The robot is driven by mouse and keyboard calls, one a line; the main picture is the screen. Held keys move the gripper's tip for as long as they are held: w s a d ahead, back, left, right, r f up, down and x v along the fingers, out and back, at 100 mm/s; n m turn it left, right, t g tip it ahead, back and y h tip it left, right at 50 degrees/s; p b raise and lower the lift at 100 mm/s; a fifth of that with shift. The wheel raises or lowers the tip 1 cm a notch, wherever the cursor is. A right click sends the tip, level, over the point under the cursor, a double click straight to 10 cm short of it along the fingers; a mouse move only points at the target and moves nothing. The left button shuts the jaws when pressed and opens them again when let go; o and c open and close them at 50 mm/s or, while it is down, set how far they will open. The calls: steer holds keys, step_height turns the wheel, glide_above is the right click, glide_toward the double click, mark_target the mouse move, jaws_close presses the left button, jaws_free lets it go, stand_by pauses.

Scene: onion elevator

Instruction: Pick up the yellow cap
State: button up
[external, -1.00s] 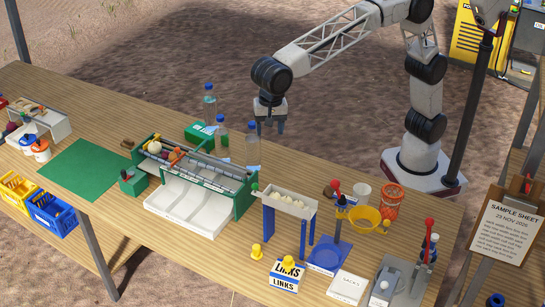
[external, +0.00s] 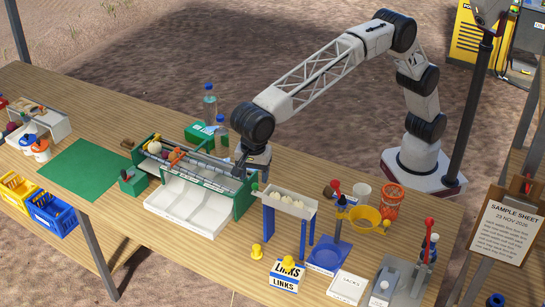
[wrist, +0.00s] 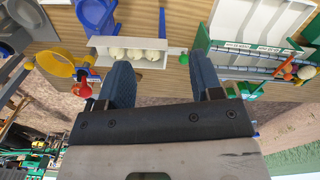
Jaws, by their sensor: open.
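Two small yellow knob-shaped pieces show in the external view. One yellow piece (external: 256,251) stands on the table; the other (external: 289,262) is at the white and blue LINKS box (external: 285,278). I cannot tell which is the yellow cap. I do not make out either piece in the wrist view. My gripper (wrist: 163,80) is open, with nothing visible between its two blue-grey fingers. In the external view it hangs at the back right of the green sorter, far behind both yellow pieces, its fingertips hard to see.
The green sorter (external: 245,202) with white chutes stands left of a raised white tray (external: 290,204) of pale balls. A yellow funnel (external: 366,217), an orange bucket (external: 390,202) and a blue scale (external: 328,255) crowd the right. Bottles (external: 210,100) stand behind the sorter.

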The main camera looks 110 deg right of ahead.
glide_above(256, 247)
step_height(256, 247, down, 25)
steer(key=shift+r, duration=0.15)
steer(key=shift+f, duration=1.3)
steer(key=shift+f, duration=2.6)
steer(key=c, duration=1)
